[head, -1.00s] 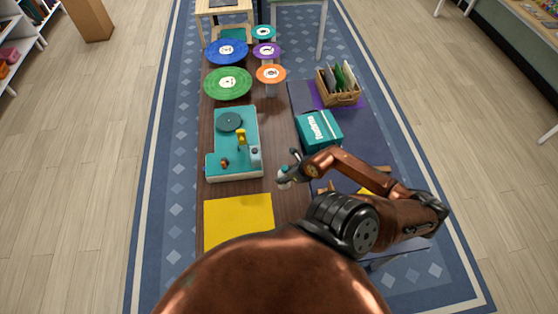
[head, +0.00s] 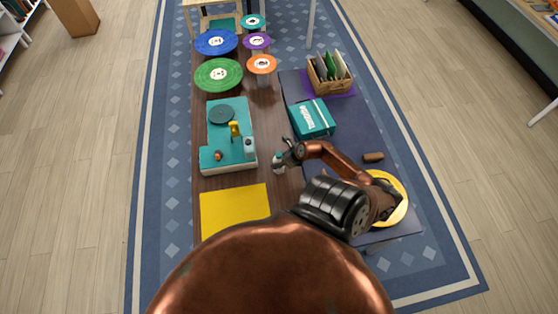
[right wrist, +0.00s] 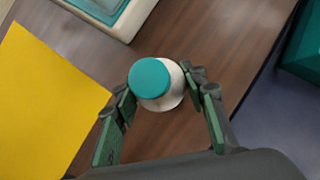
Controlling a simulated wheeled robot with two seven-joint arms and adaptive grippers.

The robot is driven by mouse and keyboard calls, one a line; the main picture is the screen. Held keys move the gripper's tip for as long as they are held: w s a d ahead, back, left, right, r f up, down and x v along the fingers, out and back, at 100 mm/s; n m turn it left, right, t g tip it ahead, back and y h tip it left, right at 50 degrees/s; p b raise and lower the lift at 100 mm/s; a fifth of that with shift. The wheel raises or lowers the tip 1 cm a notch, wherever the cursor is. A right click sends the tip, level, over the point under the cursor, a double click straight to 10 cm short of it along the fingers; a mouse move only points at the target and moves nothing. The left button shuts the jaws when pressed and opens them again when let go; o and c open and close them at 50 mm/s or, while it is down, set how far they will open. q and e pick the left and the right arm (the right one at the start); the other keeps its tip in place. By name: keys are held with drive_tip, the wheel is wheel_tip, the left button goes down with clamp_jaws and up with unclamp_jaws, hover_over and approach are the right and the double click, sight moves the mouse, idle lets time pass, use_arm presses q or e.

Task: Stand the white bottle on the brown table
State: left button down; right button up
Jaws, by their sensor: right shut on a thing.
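The white bottle (right wrist: 174,98) has a round teal cap (right wrist: 150,77) and shows between my right fingers in the right wrist view. My right gripper (head: 280,156) is shut on it. In the head view the small bottle (head: 278,167) is over the right edge strip of the brown table (head: 284,190), between the teal-topped machine and the dark blue surface. It looks about upright, cap toward the wrist camera. I cannot tell whether its base touches the wood. My left gripper is not in view.
A teal and white record player (head: 230,155) and a yellow sheet (head: 235,210) lie to the left. A teal box (head: 312,118), a basket (head: 329,75), a brown cylinder (head: 373,157) and a yellow disc (head: 401,210) are on the dark blue surface. Bare wood surrounds the bottle.

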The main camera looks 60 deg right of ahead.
drive_tip(key=shift+f, duration=0.1)
drive_tip(key=o, duration=1.3)
drive_tip(key=shift+o, duration=0.2)
drive_tip(key=v, duration=1.2)
drive_tip(key=shift+r+b, duration=0.2)
drive_tip(key=shift+b, duration=0.1)
